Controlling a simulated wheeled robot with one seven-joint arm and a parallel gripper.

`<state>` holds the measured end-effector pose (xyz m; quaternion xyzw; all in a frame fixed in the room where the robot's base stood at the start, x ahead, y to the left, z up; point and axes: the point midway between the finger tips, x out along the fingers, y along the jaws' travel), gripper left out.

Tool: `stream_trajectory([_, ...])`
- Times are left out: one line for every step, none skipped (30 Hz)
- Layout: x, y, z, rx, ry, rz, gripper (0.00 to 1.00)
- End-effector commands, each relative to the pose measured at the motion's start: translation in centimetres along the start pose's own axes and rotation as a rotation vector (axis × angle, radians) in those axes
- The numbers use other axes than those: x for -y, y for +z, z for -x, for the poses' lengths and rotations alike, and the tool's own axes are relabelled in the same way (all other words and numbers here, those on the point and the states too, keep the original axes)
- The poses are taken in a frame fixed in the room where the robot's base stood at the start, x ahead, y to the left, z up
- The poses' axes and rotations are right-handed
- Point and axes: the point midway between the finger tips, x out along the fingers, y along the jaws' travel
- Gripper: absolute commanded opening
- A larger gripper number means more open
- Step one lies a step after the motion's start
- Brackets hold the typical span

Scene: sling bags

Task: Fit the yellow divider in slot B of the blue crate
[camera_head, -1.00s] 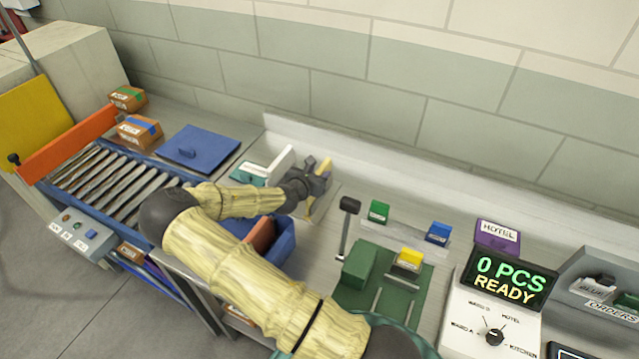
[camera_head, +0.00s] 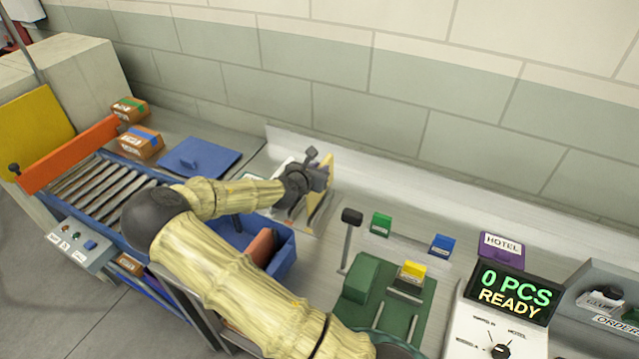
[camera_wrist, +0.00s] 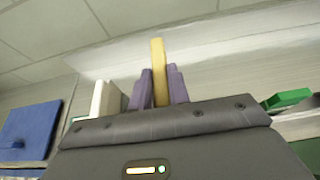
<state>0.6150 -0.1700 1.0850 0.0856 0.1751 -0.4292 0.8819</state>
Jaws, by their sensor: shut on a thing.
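My gripper (camera_head: 318,179) is shut on the yellow divider (camera_head: 324,196), which stands upright above the light bench at the back. In the wrist view the yellow divider (camera_wrist: 158,75) shows between two purple-grey fingers (camera_wrist: 160,88). The blue crate (camera_head: 284,262) is nearer and lower left of the gripper, partly covered by my arm. The slot letters cannot be read, and slot B cannot be picked out.
A white panel (camera_wrist: 103,98) stands left of the gripper. A blue lid (camera_head: 200,158) lies beside the roller conveyor (camera_head: 95,190). Right of the crate are a black-topped lever (camera_head: 350,235), a green fixture (camera_head: 362,278) and small green and blue blocks. A wall runs behind.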

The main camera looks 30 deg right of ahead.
Motion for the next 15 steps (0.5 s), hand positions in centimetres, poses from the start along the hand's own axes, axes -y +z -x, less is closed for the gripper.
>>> stream_trajectory([-0.1, 1.2, 0.5, 0.002, 0.003, -0.006, 0.00])
stream_trajectory([-0.1, 1.9, 0.8, 0.002, 0.004, -0.004, 0.00])
stream_trajectory([-0.1, 3.0, 1.3, 0.002, 0.003, -0.004, 0.00])
stream_trajectory([-0.1, 3.8, 1.6, 0.002, 0.004, -0.005, 0.00])
stream_trajectory([-0.1, 4.5, 1.9, 0.002, 0.003, -0.005, 0.00])
stream_trajectory([0.0, 5.5, 2.3, 0.002, 0.003, -0.006, 0.00])
stream_trajectory([-0.1, 6.2, 2.6, 0.001, 0.003, -0.004, 0.00])
stream_trajectory([-0.1, 6.8, 2.8, 0.002, 0.003, -0.005, 0.00])
stream_trajectory([-0.1, 7.6, 3.1, 0.002, 0.002, -0.003, 0.00])
stream_trajectory([0.0, 8.2, 3.4, 0.001, 0.002, -0.003, 0.00])
stream_trajectory([-0.1, 8.7, 3.6, 0.002, 0.003, -0.002, 0.00])
stream_trajectory([-0.1, 9.2, 3.8, 0.001, 0.002, -0.002, 0.00])
stream_trajectory([0.0, 9.6, 3.9, 0.000, 0.002, -0.002, 0.00])
stream_trajectory([0.0, 9.9, 4.0, 0.001, 0.001, -0.002, 0.00])
stream_trajectory([0.0, 10.2, 4.2, 0.001, 0.000, -0.001, 0.00])
